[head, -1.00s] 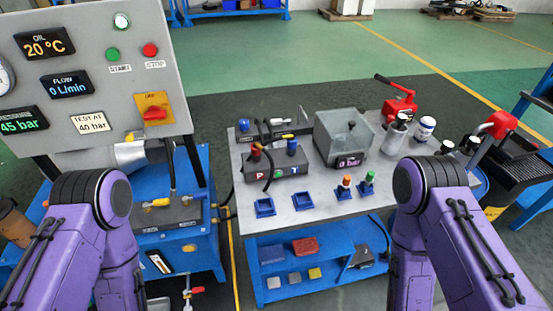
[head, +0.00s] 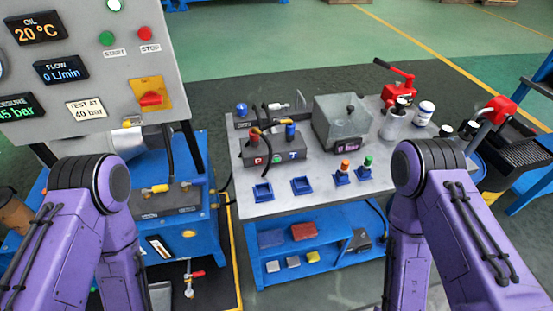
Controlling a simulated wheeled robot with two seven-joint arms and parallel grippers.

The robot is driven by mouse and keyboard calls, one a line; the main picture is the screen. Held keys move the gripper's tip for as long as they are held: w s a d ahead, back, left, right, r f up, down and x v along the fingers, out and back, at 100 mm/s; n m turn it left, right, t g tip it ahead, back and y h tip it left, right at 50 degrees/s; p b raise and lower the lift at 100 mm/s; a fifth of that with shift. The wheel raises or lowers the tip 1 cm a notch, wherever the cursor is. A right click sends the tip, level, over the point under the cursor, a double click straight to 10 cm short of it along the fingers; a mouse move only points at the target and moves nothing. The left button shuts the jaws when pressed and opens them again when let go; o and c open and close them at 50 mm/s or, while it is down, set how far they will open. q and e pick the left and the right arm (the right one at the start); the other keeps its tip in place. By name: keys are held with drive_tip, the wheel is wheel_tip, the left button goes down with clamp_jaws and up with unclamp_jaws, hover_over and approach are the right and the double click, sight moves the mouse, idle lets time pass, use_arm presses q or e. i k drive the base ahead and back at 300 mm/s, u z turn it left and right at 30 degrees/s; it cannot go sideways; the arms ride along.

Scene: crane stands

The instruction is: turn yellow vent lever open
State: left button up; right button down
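A small yellow lever (head: 157,189) lies across a dark valve block (head: 165,203) on top of the blue power unit at the left. Another small yellow part (head: 264,129) shows by the P and T block on the bench; I cannot tell which of these is the vent lever, nor whether either is open. My two purple arms come up from the lower left and lower right. Their bent joints show, but neither gripper is in view.
A grey control panel (head: 75,95) with displays and a red knob (head: 150,98) stands above the power unit. To the right, a bench (head: 325,205) holds blue trays, a grey box (head: 343,120), bottles and a red pump (head: 402,80). A red-handled valve (head: 192,274) sits low down.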

sight(160, 188)
drive_tip(key=z, duration=0.05)
drive_tip(key=k, duration=1.2)
drive_tip(key=u, duration=0.65)
drive_tip(key=i, duration=1.65)
drive_tip(key=z, duration=0.8)
